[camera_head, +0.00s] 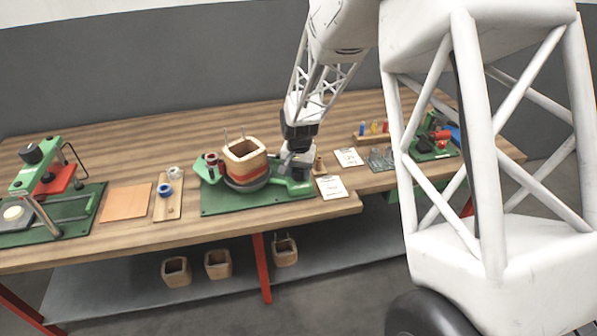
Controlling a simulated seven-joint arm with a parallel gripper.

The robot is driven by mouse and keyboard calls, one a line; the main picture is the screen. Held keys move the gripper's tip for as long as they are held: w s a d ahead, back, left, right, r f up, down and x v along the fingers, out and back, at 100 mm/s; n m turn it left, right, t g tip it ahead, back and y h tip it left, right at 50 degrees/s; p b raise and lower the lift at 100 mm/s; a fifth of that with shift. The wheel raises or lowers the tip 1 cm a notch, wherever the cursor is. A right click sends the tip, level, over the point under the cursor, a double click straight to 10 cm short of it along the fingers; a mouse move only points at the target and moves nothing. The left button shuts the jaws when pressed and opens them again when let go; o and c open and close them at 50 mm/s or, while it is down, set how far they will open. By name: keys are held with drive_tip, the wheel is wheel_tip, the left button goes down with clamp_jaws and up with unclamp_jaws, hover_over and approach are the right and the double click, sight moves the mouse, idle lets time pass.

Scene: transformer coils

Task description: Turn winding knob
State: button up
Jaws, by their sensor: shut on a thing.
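The winding station sits on a green base plate (228,203) in the middle of the bench. On it a square wooden coil former (244,150) with red and orange bands rests on a dark round turntable. A red spool stands at its left. My gripper (296,167) comes down from above at the right end of the station, beside the former. It is shut on the winding knob, which is mostly hidden by the fingers. A green arm of the station (292,186) shows just below the gripper.
A spool board (168,207), an orange sheet (125,203) and a green press (52,180) stand at left. Paper cards (331,187), small bottles (374,128) and another green fixture (433,148) are at right. Wooden formers (218,264) lie on the lower shelf.

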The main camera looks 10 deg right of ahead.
sight(299, 171)
idle(0.6)
drive_tip(key=o, duration=0.9)
drive_tip(key=shift+r, duration=3.95)
